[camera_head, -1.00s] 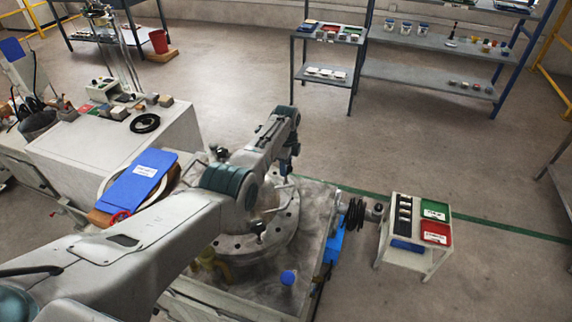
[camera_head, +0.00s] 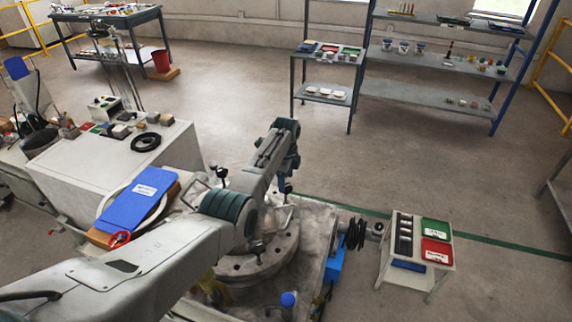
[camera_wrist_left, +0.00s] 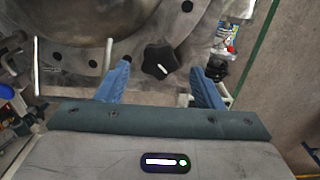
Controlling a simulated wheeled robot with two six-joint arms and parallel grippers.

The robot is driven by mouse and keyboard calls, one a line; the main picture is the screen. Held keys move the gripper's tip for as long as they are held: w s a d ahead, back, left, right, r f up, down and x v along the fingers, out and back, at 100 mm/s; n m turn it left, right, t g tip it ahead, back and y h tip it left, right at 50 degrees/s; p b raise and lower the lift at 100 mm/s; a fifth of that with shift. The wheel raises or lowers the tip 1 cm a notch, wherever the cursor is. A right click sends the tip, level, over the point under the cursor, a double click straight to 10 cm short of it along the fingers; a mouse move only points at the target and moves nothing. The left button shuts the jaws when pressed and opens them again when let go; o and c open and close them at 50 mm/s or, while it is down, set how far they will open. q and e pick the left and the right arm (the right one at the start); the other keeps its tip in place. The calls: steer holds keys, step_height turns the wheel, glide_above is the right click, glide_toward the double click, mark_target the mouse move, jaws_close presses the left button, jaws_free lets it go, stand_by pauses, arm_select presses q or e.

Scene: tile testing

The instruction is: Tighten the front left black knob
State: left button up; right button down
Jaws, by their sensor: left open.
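A black star-shaped knob (camera_wrist_left: 158,60) shows in the left wrist view above a round grey metal plate (camera_wrist_left: 110,50). My left gripper (camera_wrist_left: 161,67) is open, its two blue fingers apart on either side of the knob in the picture. I cannot tell whether they touch it. My right gripper is not in view.
A blue binder (camera_head: 140,198) lies left of my arm by a white cabinet (camera_head: 105,170). A small cart (camera_head: 435,277) with red and green trays stands to the right. Shelves (camera_head: 430,90) line the back. Open floor lies between.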

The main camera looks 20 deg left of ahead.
arm_select(q)
step_height(320, 180, up, 8)
steer(key=b, duration=0.1)
stand_by(0.5)
